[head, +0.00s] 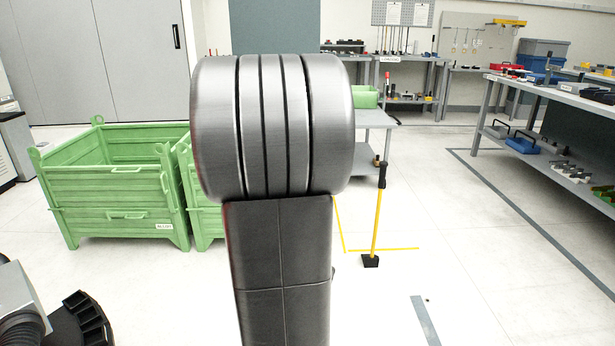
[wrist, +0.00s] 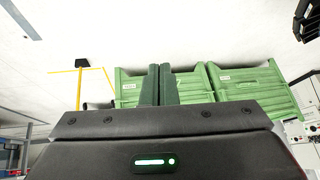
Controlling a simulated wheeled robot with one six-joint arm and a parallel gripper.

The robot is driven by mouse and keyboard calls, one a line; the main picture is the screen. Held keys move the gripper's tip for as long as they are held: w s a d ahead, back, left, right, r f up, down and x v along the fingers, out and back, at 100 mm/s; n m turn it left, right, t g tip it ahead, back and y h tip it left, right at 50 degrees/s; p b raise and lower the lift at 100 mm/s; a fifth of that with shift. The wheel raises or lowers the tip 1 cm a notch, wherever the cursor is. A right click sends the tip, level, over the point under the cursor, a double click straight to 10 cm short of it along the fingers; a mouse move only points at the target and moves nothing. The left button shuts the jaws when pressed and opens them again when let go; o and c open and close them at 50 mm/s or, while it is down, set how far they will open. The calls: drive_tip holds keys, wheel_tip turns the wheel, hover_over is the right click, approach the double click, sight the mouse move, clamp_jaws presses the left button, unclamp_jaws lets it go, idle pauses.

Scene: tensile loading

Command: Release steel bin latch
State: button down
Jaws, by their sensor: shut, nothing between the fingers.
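Two green metal bins stand side by side on the floor. In the head view the left bin (head: 110,190) is open-topped, with a small white label and a front bar handle (head: 127,215). The second bin (head: 203,215) is mostly hidden behind my arm, and its label and any latch do not show there. The wrist view has both bins upside down: one (wrist: 195,85) behind my fingers, the other (wrist: 250,88) to its right. Their labels are too small to read there. My gripper (wrist: 159,68) is shut and empty, its dark fingers together in front of the first bin.
A yellow post with a black handle (head: 377,215) stands right of my arm, by yellow floor lines (head: 385,250). Shelved benches (head: 560,95) line the right.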

drive_tip(key=w+d+f+n+t+h, duration=0.1)
drive_tip(key=w+d+f+t+h, duration=0.2)
drive_tip(key=w, duration=0.7)
drive_tip(key=d+f+n+h+b, duration=0.1)
drive_tip(key=d+f+n+h, duration=0.3)
drive_tip(key=f+h, duration=0.5)
drive_tip(key=shift+w+d+f+t+h+b, duration=0.2)
drive_tip(key=shift+w+d+t+h+b, duration=0.15)
drive_tip(key=shift+h, duration=2.25)
drive_tip(key=shift+w, duration=0.1)
